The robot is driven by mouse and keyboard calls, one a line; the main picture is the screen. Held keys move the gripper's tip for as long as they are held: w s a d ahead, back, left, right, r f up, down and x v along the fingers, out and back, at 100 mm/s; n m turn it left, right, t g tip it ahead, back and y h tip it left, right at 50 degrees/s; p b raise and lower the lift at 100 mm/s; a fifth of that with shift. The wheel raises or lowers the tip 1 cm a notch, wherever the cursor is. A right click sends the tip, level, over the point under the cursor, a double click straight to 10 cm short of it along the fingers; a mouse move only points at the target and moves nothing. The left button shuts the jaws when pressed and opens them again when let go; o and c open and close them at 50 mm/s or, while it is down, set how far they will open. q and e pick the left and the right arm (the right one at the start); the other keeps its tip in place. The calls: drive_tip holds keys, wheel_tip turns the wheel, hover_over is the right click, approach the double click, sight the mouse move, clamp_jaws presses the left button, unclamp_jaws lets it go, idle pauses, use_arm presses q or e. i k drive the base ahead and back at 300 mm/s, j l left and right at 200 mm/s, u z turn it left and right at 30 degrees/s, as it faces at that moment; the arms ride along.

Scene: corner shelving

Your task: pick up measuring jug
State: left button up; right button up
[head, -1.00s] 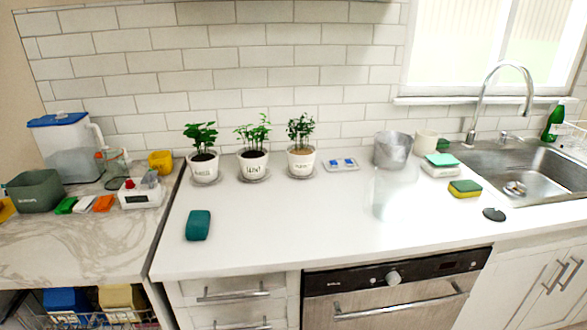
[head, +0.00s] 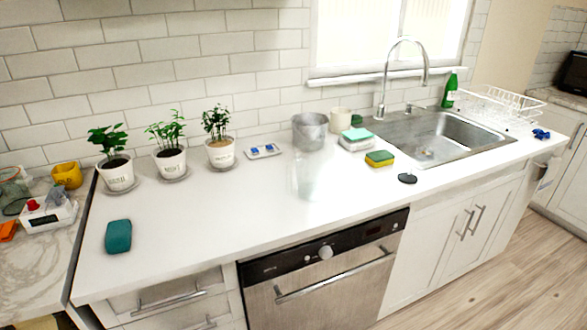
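A faint, see-through vessel (head: 307,180) stands on the white counter in front of a grey metal pot. It looks like the measuring jug, but its outline is washed out by glare and I cannot make out a handle or markings. Neither of my grippers shows in the head view, and nothing touches the vessel.
The grey pot (head: 309,132), a cream mug (head: 340,120) and a sponge on a white dish (head: 357,141) stand behind. A yellow-green sponge (head: 380,158) and black disc (head: 407,178) lie right. Potted plants (head: 221,152) line the back.

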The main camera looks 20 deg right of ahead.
sight(310, 173)
drive_tip(key=i+j+z, duration=0.15)
drive_tip(key=j, duration=0.2)
drive_tip(key=i+j+z, duration=0.1)
drive_tip(key=j, duration=0.3)
drive_tip(key=i+j+z, duration=0.15)
drive_tip(key=j, duration=0.25)
drive_tip(key=i+j+z, duration=0.15)
drive_tip(key=j, duration=0.25)
